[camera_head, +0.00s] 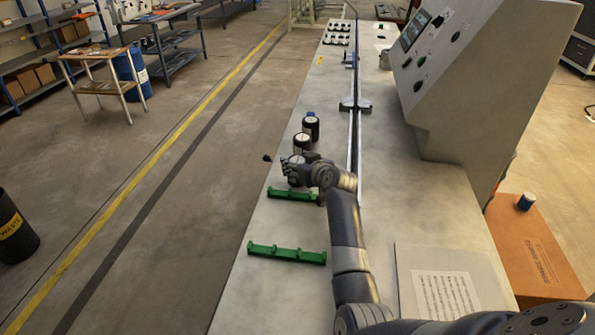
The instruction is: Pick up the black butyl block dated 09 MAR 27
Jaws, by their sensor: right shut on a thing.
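Two dark cylindrical blocks with pale labels stand in a row near the left edge of the bench: a far block (311,127) and a nearer block (302,144). A third pale-topped dark block (297,159) is right at my right gripper (290,171), partly covered by it. The right gripper is shut on this block, its arm reaching up from the lower right. The dates on the blocks are too small to read, so I cannot tell which is 09 MAR 27. My left gripper is not in view.
Two green holders, one far (292,194) and one near (287,257), lie on the grey bench (280,290). A rail (355,130) runs along the bench beside a sloped control cabinet (450,85). A small dark piece (267,158) shows left of the gripper.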

